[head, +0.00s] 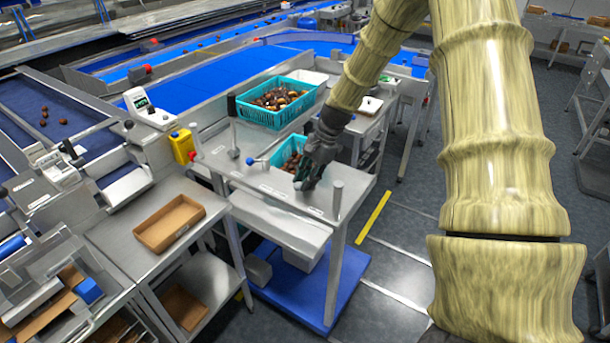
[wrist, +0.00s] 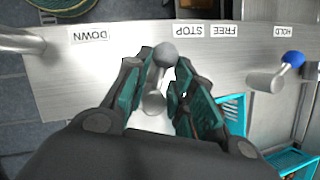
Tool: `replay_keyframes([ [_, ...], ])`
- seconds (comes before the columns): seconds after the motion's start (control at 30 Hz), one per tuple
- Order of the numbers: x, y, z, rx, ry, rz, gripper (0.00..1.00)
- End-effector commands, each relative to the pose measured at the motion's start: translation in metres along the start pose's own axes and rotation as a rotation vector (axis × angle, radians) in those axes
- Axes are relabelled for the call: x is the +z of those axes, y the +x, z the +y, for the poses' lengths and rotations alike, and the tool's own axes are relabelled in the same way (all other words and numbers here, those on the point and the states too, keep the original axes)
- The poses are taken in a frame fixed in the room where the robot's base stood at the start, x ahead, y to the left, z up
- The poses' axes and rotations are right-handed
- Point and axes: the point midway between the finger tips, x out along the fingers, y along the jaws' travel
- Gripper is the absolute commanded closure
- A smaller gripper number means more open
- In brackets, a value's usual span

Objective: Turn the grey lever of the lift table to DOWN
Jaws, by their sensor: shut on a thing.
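The grey lever (wrist: 154,102) stands on the lift table's metal top, its round grey knob (wrist: 166,54) between my fingers in the wrist view. My gripper (wrist: 164,68) is closed around the lever, one teal-padded finger on each side. The knob points to the top of the wrist view, near the STOP label (wrist: 188,30) and well right of the DOWN label (wrist: 90,34). In the head view my gripper (head: 305,184) is low over the lift table (head: 236,172) and hides the lever.
A blue-knobbed lever (wrist: 291,60) stands to the right by the HOLD label (wrist: 291,31); a FREE label (wrist: 224,31) lies between. Metal posts (head: 337,197) rise at the table's edge.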

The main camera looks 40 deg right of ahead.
Motion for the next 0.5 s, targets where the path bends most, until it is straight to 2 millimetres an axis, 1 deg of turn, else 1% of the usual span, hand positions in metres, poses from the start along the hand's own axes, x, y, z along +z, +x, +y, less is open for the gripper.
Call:
replay_keyframes([
  [0.03,-0.0004,-0.0023,0.0,0.016,-0.041,-0.003,0.99],
  [0.5,-0.0033,-0.0041,0.0094,0.187,-0.452,-0.051,0.99],
])
